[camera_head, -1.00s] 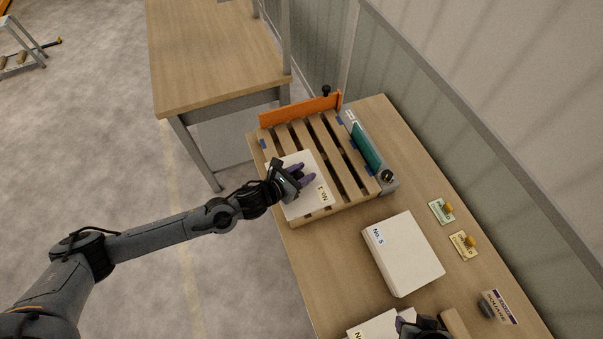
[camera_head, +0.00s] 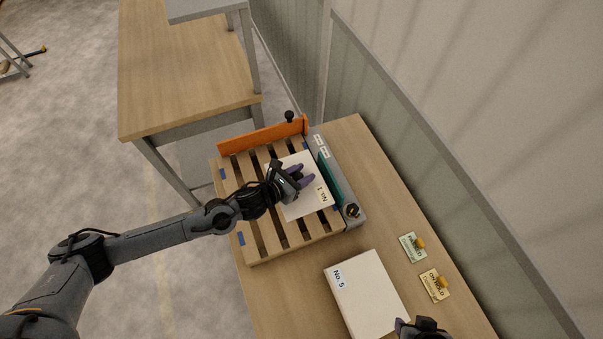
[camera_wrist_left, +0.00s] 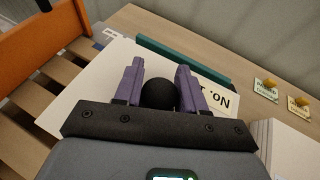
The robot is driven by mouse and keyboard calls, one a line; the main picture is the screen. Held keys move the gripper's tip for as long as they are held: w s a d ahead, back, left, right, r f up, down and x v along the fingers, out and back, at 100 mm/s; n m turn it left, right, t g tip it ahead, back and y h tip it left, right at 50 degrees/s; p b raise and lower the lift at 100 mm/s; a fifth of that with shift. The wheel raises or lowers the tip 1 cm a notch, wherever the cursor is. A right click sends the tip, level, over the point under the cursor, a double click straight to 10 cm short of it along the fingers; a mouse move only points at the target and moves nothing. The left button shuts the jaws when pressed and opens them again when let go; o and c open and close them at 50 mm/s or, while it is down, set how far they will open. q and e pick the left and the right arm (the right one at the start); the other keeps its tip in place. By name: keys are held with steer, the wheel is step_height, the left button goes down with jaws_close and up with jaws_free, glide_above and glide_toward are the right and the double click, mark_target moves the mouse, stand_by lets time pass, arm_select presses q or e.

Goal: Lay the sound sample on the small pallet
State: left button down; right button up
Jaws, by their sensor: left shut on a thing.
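A flat white panel marked No.1 (camera_head: 309,206) lies level over the right part of the slatted wooden pallet (camera_head: 268,238), beside the teal fence. My left gripper (camera_head: 298,180) is above the panel and shut on it. In the left wrist view, the purple fingers (camera_wrist_left: 158,82) flank a black ball-shaped part over the white panel (camera_wrist_left: 84,86); the panel's label is partly covered. Whether the panel touches the slats cannot be told. My right gripper (camera_head: 422,326) shows only in part at the bottom edge.
An orange board (camera_head: 262,136) edges the pallet's far side, and a teal fence (camera_head: 331,178) its right side. A white stack marked No.5 (camera_head: 368,298) stands nearer on the table. Green (camera_head: 410,248) and yellow (camera_head: 432,287) cards with knobs lie right of it.

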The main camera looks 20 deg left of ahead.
arm_select(q)
steer(key=shift+s+f+b, duration=0.1)
steer(key=shift+f+b, duration=0.25)
steer(key=shift+b, duration=0.1)
steer(key=shift+f+b, duration=2.1)
steer(key=shift+f, duration=0.4)
arm_select(e)
steer(key=shift+w+d+f, duration=0.1)
steer(key=shift+f, duration=2.4)
arm_select(q)
steer(key=shift+f+b, duration=0.5)
steer(key=shift+f, duration=0.05)
arm_select(e)
steer(key=shift+f, duration=0.5)
arm_select(q)
steer(key=c, duration=0.6)
jaws_free()
steer(key=shift+o, duration=0.2)
